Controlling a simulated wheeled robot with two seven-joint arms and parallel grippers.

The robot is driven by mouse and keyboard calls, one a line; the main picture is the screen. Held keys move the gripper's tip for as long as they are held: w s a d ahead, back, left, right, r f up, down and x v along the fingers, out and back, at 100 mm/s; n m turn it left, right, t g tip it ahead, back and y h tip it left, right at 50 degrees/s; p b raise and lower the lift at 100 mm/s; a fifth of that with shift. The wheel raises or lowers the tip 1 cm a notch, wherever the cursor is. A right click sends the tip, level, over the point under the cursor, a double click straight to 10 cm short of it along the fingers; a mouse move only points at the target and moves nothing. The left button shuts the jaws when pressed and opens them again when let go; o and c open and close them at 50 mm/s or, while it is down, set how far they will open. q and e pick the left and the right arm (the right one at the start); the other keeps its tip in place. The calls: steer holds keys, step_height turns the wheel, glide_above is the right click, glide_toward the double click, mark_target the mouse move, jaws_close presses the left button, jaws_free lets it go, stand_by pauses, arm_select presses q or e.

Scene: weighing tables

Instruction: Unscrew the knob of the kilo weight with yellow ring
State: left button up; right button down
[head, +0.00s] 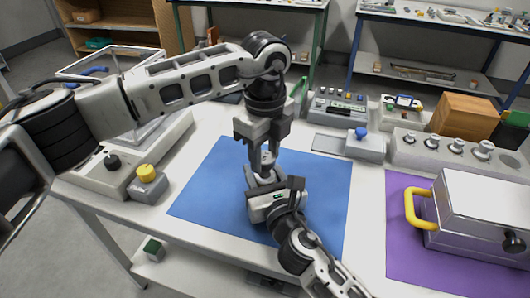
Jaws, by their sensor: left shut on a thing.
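My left gripper (263,150) points straight down over the blue mat (205,190), its fingers shut on the top of a small grey metal piece (266,160), apparently the knob of the kilo weight. My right gripper (262,178) reaches in from the lower right, low over the mat, with its fingers around the lower part of the same spot. The two grippers hide most of the weight, and no yellow ring can be made out there. Whether the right fingers are closed on the weight is hidden.
A grey box with a yellow knob (147,173) stands left of the mat. A grey block (410,155) carries several metal weights at the right. A metal case (480,210) with a yellow handle is on the purple mat (400,255). A blue-knobbed device (350,147) stands behind.

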mark_target(265, 157)
steer(key=shift+f, duration=0.1)
arm_select(q)
steer(key=shift+r, duration=2.05)
arm_select(e)
steer(key=c, duration=0.7)
jaws_free()
steer(key=shift+s, duration=0.1)
